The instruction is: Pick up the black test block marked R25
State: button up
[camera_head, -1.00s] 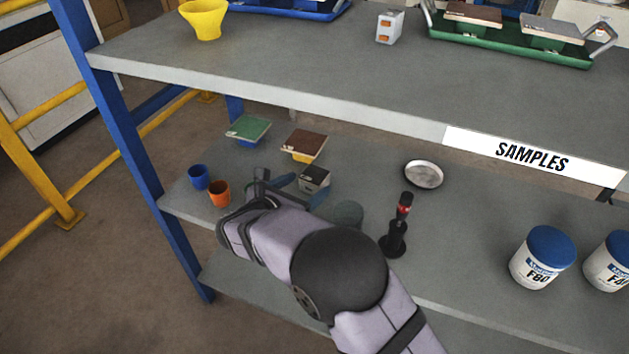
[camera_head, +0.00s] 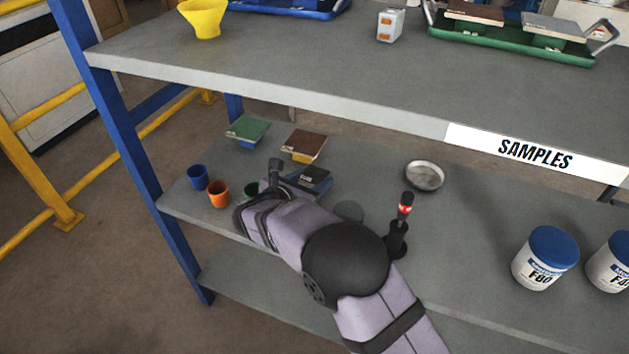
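A small dark block (camera_head: 316,177) sits on the lower shelf, left of the middle of the view. It is partly hidden by my gripper, and no R25 marking can be read. My gripper (camera_head: 288,182) is at the near left side of this block, low over the shelf. One dark finger stands up clearly at its left; the other side blends with the dark block. I cannot tell whether the fingers touch the block or how far apart they are.
Blue (camera_head: 197,177) and orange (camera_head: 218,193) cups stand left of my gripper. Green-topped (camera_head: 247,130) and brown-topped (camera_head: 303,145) tile stacks lie behind. A metal dish (camera_head: 425,176), a black-and-red tool (camera_head: 402,225) and white tubs (camera_head: 545,258) are to the right.

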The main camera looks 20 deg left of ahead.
aim_at(313, 176)
jog(key=shift+r, duration=0.15)
notch_tip(313, 176, up, 10)
jog(key=shift+f+p, duration=0.1)
jog(key=shift+p, duration=1.05)
